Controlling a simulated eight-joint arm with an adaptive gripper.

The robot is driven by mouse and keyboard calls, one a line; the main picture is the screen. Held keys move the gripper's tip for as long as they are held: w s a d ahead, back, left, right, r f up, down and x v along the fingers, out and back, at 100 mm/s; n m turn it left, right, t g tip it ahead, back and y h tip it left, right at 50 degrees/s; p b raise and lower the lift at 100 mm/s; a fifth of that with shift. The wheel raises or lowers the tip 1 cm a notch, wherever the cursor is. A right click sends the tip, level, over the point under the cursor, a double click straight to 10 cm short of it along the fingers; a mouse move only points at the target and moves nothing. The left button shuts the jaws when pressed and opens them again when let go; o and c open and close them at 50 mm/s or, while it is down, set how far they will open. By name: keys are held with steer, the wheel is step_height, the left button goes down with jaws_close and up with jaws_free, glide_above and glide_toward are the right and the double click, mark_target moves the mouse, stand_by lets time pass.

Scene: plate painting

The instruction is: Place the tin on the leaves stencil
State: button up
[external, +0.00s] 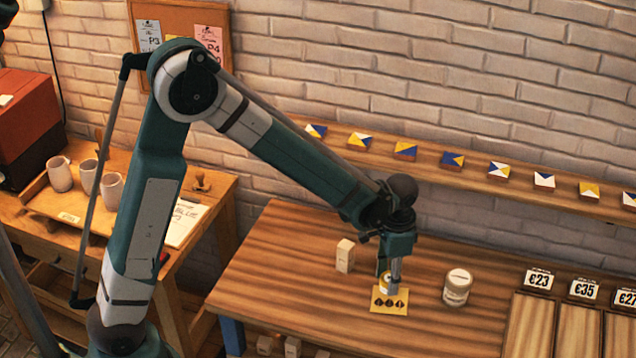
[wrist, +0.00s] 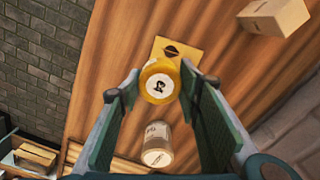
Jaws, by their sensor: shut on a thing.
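A small yellow tin (external: 383,284) with a dark mark on its lid is in my gripper (external: 390,281). My gripper points down and is shut on the tin; in the wrist view the tin (wrist: 160,82) sits between the two fingertips. The leaves stencil (external: 389,307), a yellow card with dark leaf shapes, lies on the wooden table. The tin is over the stencil's back part in the external view. In the wrist view it covers part of the stencil (wrist: 176,42), with one leaf showing. I cannot tell whether the tin touches the card.
A pale lidded jar (external: 457,288) stands right of the stencil. A light wooden block (external: 345,256) stands to its back left. Wooden trays (external: 530,325) with price signs fill the table's right side. A wall shelf (external: 440,175) holds several patterned tiles. The table's left part is clear.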

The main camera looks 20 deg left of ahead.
steer(key=shift+f, duration=2.15)
steer(key=shift+f+b, duration=0.5)
steer(key=shift+f, duration=1.35)
steer(key=shift+f, duration=0.2)
steer(key=o, duration=0.7)
steer(key=shift+c, duration=0.2)
steer(key=shift+r, duration=0.25)
steer(key=shift+r+p, duration=0.8)
steer(key=shift+r, duration=5.15)
